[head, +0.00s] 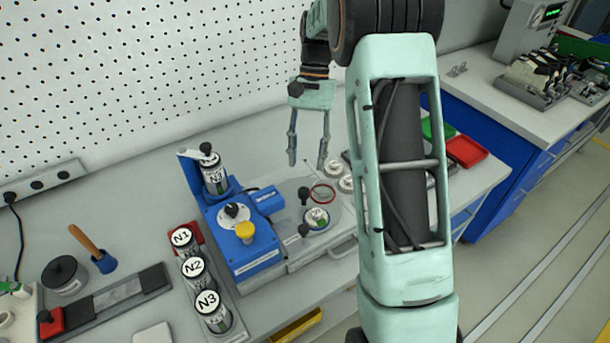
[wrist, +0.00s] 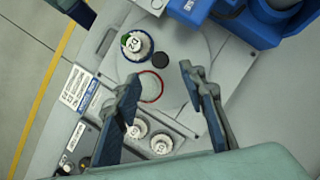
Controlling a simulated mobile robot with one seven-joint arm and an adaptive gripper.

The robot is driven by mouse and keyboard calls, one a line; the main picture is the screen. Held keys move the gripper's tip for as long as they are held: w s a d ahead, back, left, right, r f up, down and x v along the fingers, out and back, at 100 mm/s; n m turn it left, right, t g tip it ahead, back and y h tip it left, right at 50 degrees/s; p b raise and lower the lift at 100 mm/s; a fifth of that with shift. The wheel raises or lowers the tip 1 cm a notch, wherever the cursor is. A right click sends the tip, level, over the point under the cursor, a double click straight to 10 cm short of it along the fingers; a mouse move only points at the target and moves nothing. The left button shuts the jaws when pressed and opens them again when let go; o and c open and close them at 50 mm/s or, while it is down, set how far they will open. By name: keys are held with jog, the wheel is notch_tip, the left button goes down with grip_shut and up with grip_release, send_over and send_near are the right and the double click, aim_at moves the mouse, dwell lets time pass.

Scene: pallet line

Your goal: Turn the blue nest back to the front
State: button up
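The blue nest (head: 326,227) is a blue-rimmed ring on the grey turntable disc (head: 335,206); it holds a round labelled part (head: 318,215) with a green spot. In the head view it lies on the near side of the disc. It also shows at the upper left in the wrist view (wrist: 149,56). An empty red ring (head: 323,201) lies on the far side. A black knob (head: 304,195) stands on the disc. My gripper (head: 307,163) is open and empty above the disc's far side; its fingers (wrist: 160,72) point down over the disc, touching nothing visible.
A blue machine (head: 240,238) with a yellow button (head: 245,231) and an upright N-labelled can (head: 214,174) stands left of the disc. Cans N1, N2 and N3 (head: 208,302) stand in a rack further left. White round parts (wrist: 160,144) sit beside the disc.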

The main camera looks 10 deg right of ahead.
jog(key=shift+v, duration=2.15)
